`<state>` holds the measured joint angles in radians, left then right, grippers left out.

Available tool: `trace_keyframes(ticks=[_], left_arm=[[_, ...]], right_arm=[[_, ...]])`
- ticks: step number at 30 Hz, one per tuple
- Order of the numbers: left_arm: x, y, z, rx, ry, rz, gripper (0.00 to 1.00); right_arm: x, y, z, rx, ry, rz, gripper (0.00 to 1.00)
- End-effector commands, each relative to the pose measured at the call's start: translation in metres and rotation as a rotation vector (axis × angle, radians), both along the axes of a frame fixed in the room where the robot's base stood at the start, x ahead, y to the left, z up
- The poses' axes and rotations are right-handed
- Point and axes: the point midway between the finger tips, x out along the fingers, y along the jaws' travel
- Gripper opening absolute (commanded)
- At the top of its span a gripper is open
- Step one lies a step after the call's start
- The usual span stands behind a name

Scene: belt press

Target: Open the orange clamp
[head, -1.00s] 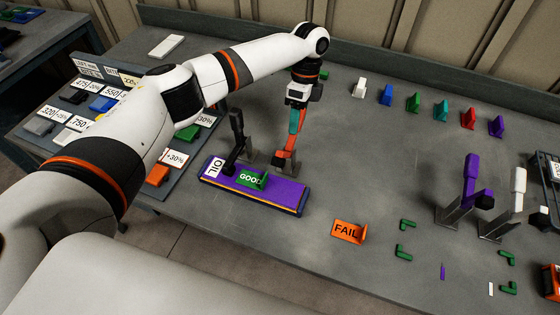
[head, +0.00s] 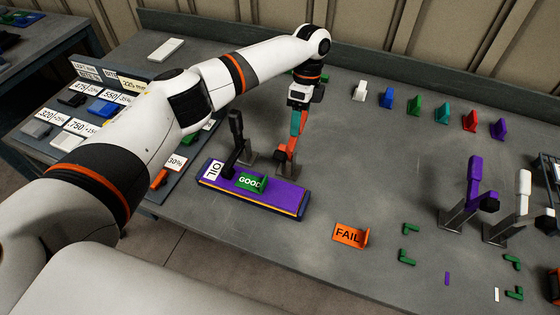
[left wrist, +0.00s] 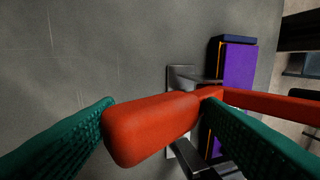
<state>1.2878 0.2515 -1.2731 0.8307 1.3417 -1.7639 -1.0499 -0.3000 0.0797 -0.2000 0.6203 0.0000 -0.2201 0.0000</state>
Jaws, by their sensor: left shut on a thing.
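The orange clamp (head: 291,146) stands at the far long edge of the purple plate, near its right end, with its handle upright. My left gripper (head: 298,122), with teal fingers, is shut on the top of that handle from above. In the left wrist view the orange handle (left wrist: 150,128) lies between the two teal fingers (left wrist: 160,112), and the clamp's orange arm reaches right over the purple plate (left wrist: 235,68). The clamp's metal base (left wrist: 180,76) is partly hidden below the handle. My right gripper is not in view.
A black clamp (head: 237,130) stands left of the orange one. The purple plate (head: 275,200) bears OIL and GOOD tags. An orange FAIL sign (head: 349,235) stands to the right. Purple (head: 473,175) and white (head: 522,190) clamps stand farther right. The middle bench is clear.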

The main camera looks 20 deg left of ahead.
Motion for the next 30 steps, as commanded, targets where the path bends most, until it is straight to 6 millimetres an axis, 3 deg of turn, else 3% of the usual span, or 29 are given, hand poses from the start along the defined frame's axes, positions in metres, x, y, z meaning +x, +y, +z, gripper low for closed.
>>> trace_keyframes(ticks=[1, 5, 13, 30], left_arm=[[-0.002, 0.000, -0.006, 0.003, 0.006, -0.002, 0.49], [-0.001, 0.000, -0.001, 0.003, 0.006, -0.002, 0.50], [0.006, 0.000, 0.025, 0.000, -0.001, -0.002, 0.44], [0.016, -0.001, 0.066, 0.002, 0.001, -0.001, 0.44]], right_arm=[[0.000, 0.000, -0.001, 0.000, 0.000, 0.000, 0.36], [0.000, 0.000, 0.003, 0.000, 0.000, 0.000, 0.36], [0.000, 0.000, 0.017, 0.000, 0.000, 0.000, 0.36], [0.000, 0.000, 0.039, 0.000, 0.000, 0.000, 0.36]])
